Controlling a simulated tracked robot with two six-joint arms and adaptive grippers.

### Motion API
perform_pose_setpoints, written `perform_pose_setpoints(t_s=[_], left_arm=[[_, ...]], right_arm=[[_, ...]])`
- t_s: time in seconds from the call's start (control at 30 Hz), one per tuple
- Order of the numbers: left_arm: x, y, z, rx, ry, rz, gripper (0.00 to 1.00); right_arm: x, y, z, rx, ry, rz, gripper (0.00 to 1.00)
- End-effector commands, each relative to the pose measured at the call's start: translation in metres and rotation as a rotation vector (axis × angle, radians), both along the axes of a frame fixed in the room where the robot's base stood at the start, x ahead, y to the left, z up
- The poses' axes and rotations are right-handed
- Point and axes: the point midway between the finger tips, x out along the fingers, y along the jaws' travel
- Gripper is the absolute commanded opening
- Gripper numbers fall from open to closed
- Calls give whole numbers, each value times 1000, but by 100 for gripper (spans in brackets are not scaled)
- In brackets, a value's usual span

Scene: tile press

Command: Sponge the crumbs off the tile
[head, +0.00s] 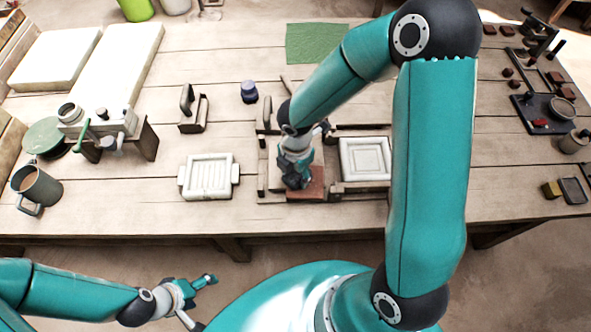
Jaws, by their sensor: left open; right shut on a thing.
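A reddish-brown tile (316,183) lies on the wooden frame in the middle of the bench, partly covered by my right gripper. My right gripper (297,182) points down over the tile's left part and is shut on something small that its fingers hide. No crumbs can be made out at this size.
A white mould (209,176) lies left of the frame, and another white mould (366,159) sits right of the tile. A mug (36,188) stands far left. A green mat (316,43) lies at the back.

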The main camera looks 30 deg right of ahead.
Motion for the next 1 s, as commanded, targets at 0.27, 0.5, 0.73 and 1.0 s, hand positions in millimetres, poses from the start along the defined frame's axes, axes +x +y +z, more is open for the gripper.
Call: perform_pose_setpoints(t_s=[0.27, 0.5, 0.73, 1.0], left_arm=[[0, 0, -7, 0, 0, 0, 81], [0, 0, -7, 0, 0, 0, 81], [0, 0, -6, 0, 0, 0, 81], [0, 0, -5, 0, 0, 0, 81]], right_arm=[[-10, 4, -2, 0, 2, 2, 23], [-16, 3, -1, 0, 4, -1, 23], [-20, -5, 1, -1, 3, 0, 23], [-23, -13, 0, 0, 2, -2, 23]])
